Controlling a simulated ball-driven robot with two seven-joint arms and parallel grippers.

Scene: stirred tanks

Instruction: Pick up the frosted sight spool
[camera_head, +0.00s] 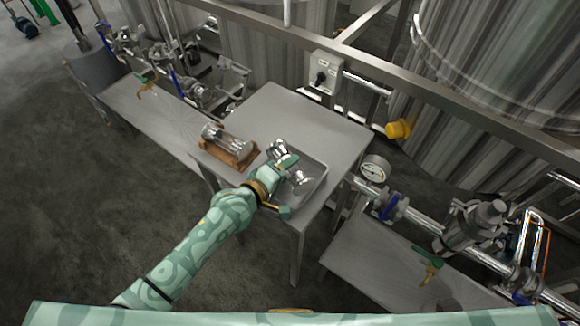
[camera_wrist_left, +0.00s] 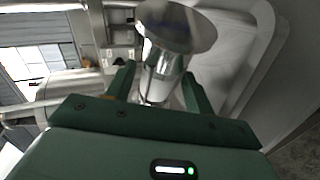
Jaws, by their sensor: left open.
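A sight spool with shiny metal flanges (camera_head: 299,178) is at the metal tray on the table, partly hidden by my left gripper (camera_head: 286,186). In the left wrist view, its round flange (camera_wrist_left: 178,27) and narrower body stand between the two open fingers of my left gripper (camera_wrist_left: 158,88). The fingers are on either side of the body; whether they touch it I cannot tell. A second sight spool (camera_head: 226,138) lies in a wooden cradle (camera_head: 243,162) to the left. I cannot tell for certain which spool is frosted. My right gripper is out of view.
The tray (camera_head: 314,190) sits near the front right of the steel table (camera_head: 285,108). The table's back is clear. A switch box (camera_head: 324,73) and rail stand behind it. A pressure gauge (camera_head: 375,168) and piping are to the right.

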